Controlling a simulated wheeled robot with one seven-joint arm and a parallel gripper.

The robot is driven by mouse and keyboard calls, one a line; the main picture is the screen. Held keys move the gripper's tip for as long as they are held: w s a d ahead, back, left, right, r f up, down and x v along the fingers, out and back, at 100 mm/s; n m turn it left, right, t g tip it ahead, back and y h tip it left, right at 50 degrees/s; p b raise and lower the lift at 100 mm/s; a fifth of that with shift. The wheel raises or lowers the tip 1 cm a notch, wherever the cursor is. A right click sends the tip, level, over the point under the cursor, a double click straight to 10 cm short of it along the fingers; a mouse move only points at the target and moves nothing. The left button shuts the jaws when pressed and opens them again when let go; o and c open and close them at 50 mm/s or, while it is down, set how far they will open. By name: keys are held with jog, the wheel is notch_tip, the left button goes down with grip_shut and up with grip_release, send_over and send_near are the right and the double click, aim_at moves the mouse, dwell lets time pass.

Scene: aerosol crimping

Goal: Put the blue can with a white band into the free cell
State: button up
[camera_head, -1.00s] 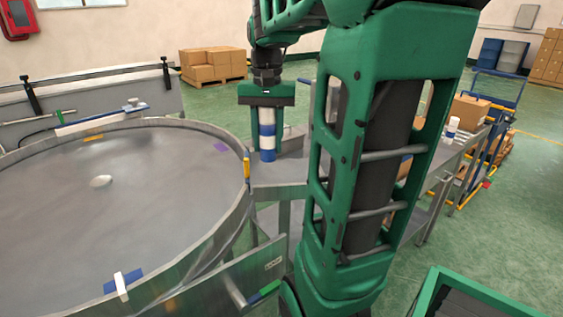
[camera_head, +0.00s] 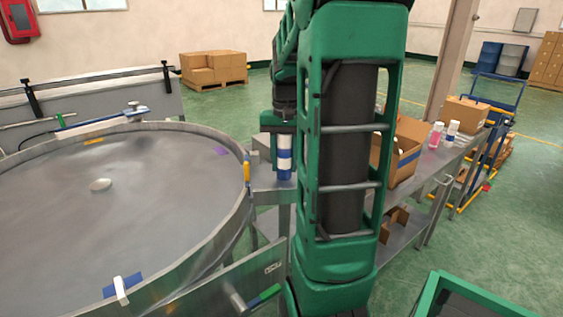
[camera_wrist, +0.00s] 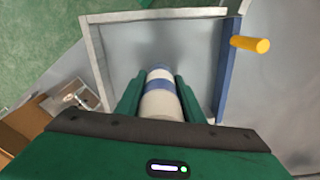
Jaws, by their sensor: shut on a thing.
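The can (camera_head: 284,157), with blue and white bands, is upright in my gripper (camera_head: 284,142), just right of the big round table's rim. In the wrist view the can (camera_wrist: 158,103) lies between the two green fingers of my gripper (camera_wrist: 160,90), which are shut on it. An open cardboard box (camera_head: 408,155) stands on the metal side table, partly hidden behind my arm. Its inside and any cells cannot be made out in the head view. Part of a cardboard box (camera_wrist: 22,122) shows at the left of the wrist view.
The big round metal table (camera_head: 120,210) fills the left. A yellow-topped post (camera_head: 246,171) stands at its rim, near the can. A pink bottle (camera_head: 436,135) and a white one (camera_head: 452,132) stand on the metal side table (camera_head: 432,165), near a closed carton (camera_head: 466,113).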

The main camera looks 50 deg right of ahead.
jog(key=shift+f, duration=0.15)
jog(key=o, duration=1.3)
jog(key=shift+c, duration=0.2)
